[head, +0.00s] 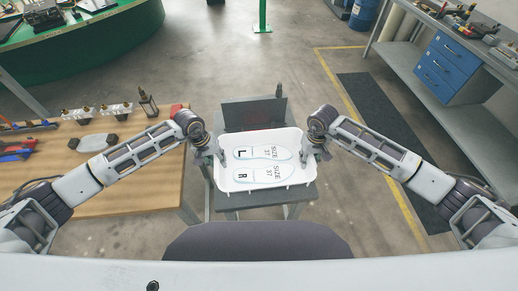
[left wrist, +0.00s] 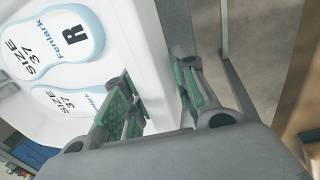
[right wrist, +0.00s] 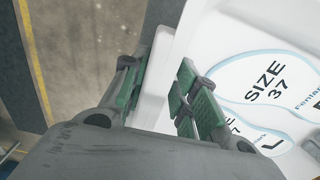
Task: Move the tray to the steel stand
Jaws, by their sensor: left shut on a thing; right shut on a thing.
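The white tray (head: 303,172) is in the middle of the head view, over the grey steel stand (head: 305,193). Two insoles lie in it, marked L (head: 262,153) and R (head: 260,174), both size 37. My left gripper (head: 219,155) is shut on the tray's left wall; the left wrist view shows its green pads (left wrist: 155,80) on either side of the wall. My right gripper (head: 314,150) is shut on the right wall, with its pads (right wrist: 158,72) astride it. The tray looks about level. I cannot tell whether its underside touches the stand.
A dark upright panel (head: 250,113) stands behind the tray. A wooden table (head: 130,190) with small parts and tools is on the left. A workbench with blue drawers (head: 447,67) is at the right. A green round table (head: 110,40) is at the back left.

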